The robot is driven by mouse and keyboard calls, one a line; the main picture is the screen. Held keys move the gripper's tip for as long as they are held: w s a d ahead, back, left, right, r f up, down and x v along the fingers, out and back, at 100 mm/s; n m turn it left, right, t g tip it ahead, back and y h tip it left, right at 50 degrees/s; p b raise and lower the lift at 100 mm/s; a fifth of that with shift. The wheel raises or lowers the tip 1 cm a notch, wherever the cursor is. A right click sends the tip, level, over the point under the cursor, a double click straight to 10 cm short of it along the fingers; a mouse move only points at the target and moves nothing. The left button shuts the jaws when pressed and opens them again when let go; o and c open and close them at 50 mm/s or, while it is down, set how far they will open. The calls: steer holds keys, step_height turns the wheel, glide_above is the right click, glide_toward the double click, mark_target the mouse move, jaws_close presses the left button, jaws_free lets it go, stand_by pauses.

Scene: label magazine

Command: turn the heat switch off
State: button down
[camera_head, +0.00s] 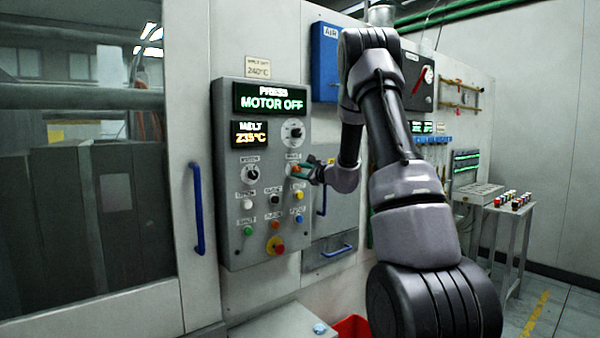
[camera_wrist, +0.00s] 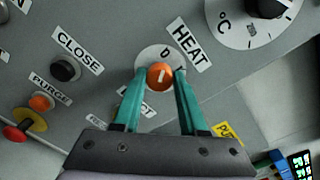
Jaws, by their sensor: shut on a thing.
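The heat switch is an orange knob (camera_wrist: 160,77) on a round pale plate marked 0, beside the HEAT label (camera_wrist: 188,44) in the wrist view. A short white line shows on the knob's face; I cannot tell for certain which setting it points to. My gripper (camera_wrist: 160,73) has its two teal fingers closed on either side of the knob. In the head view my gripper (camera_head: 307,172) is at the right side of the grey control panel (camera_head: 225,200), and its fingers partly hide the knob.
The panel display (camera_head: 270,98) reads MOTOR OFF, and the melt display (camera_head: 250,134) reads 235°C. A dial (camera_head: 293,131) sits above the switch. Close by are the black CLOSE button (camera_wrist: 65,70), the orange PURGE button (camera_wrist: 41,102) and a red emergency button (camera_head: 275,245). A blue handle (camera_head: 197,208) stands left.

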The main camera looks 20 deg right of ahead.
stand_by(0.5)
steer(key=shift+c, duration=2.2)
jaws_free()
steer(key=v, duration=1)
steer(key=shift+s, duration=0.45)
